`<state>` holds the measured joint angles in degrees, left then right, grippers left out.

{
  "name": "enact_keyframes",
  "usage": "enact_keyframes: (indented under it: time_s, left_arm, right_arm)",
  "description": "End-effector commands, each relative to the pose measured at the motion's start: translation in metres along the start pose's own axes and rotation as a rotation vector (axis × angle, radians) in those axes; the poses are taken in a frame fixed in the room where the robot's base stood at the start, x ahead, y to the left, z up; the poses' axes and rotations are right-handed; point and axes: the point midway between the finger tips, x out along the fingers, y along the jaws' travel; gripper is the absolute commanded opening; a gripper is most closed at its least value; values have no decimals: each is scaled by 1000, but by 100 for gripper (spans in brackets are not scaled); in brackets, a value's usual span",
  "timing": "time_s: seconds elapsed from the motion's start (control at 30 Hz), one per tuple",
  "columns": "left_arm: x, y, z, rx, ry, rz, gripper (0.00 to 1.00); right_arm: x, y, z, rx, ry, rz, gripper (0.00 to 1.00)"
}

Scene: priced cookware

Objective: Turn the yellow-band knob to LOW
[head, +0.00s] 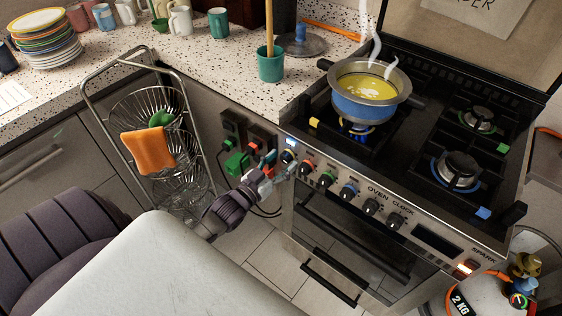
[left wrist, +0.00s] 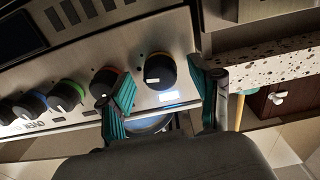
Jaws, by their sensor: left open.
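The yellow-band knob (left wrist: 160,71) is black with a white pointer mark. In the left wrist view it sits at the end of the stove's knob row, beside the red-band knob (left wrist: 104,83). In the head view it is the leftmost knob (head: 288,157), partly hidden by my gripper. My left gripper (head: 277,168) is open at the panel's left end. In the left wrist view its teal finger pads stand on either side of the knob, with gaps visible; contact cannot be told. A small lit label (left wrist: 170,97) shows by the knob, unreadable. My right gripper is not in view.
A steaming blue pot (head: 364,108) of yellow liquid stands over a lit burner near a yellow marker (head: 315,122). Green plugs and sockets (head: 237,162) are on the cabinet side left of the gripper. A wire basket rack (head: 150,110) stands further left.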

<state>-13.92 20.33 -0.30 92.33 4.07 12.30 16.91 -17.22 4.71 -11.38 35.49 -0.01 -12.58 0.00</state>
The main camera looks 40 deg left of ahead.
Motion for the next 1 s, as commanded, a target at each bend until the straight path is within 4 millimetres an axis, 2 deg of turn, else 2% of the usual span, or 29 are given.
enact_keyframes:
  time_s: [0.23,0.27,0.6,1.0]
  left_arm:
    - [1,0,0,0,0,0,64]
    - [1,0,0,0,0,0,60]
    - [0,0,0,-1,0,0,4]
    - [0,0,-1,91,0,0,4]
  right_arm:
    - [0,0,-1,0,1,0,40]
    - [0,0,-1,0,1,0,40]
    - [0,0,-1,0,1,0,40]
    - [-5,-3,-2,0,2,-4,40]
